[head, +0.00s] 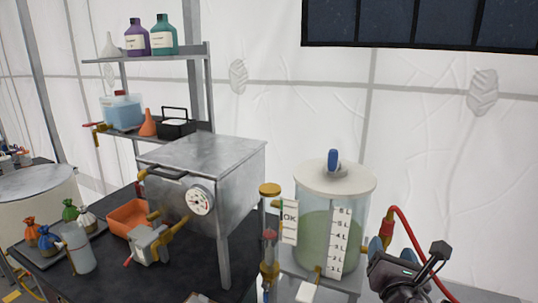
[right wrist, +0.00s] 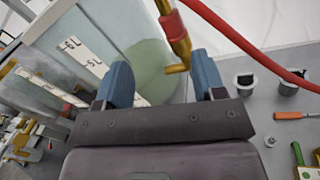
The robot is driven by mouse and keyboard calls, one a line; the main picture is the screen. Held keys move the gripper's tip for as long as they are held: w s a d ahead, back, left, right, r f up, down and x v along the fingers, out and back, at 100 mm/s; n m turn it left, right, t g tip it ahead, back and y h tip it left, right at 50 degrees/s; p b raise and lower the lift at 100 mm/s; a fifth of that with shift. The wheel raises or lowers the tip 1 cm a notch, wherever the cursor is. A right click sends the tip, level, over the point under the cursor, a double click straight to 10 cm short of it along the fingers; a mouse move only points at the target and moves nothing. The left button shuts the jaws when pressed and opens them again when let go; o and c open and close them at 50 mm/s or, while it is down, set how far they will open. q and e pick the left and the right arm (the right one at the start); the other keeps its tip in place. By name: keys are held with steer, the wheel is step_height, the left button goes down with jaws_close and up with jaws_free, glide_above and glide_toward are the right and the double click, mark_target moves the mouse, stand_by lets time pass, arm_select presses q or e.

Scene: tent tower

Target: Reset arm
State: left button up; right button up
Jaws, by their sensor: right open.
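My right gripper (head: 388,262) is at the lower right of the head view, beside the clear tank (head: 306,215) with its white level scale and greenish liquid. In the right wrist view its two blue fingers (right wrist: 162,78) stand apart with nothing clamped between them. A brass nozzle (right wrist: 176,32) on a red hose (right wrist: 245,42) shows just beyond the gap between the fingers; I cannot tell whether it touches them. The nozzle also shows in the head view (head: 387,228), above the gripper. My left gripper is in neither view.
A metal box with a dial (head: 215,165) stands on the dark table (head: 195,278), near an orange tray (head: 128,216) and small tied bags (head: 68,211). A shelf (head: 165,54) holds bottles behind. An orange-handled tool (right wrist: 292,115) lies on the grey surface.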

steer(key=s+a+f+m+g+y, duration=0.1)
steer(key=s+f+m+y, duration=0.2)
steer(key=f+m, duration=0.75)
steer(key=s+a+f+m+g+y, duration=0.1)
steer(key=s+f+m+y, duration=0.15)
steer(key=f+m, duration=0.75)
steer(key=s+d+f+m+g+h+b, duration=0.1)
steer(key=s+d+f+m+g, duration=0.2)
steer(key=s+f+m, duration=0.5)
steer(key=s+f, duration=0.2)
steer(key=s, duration=0.5)
steer(key=shift+d+f+g, duration=0.2)
steer(key=shift+f+g, duration=0.1)
steer(key=shift+g, duration=0.1)
steer(key=shift+c, duration=0.4)
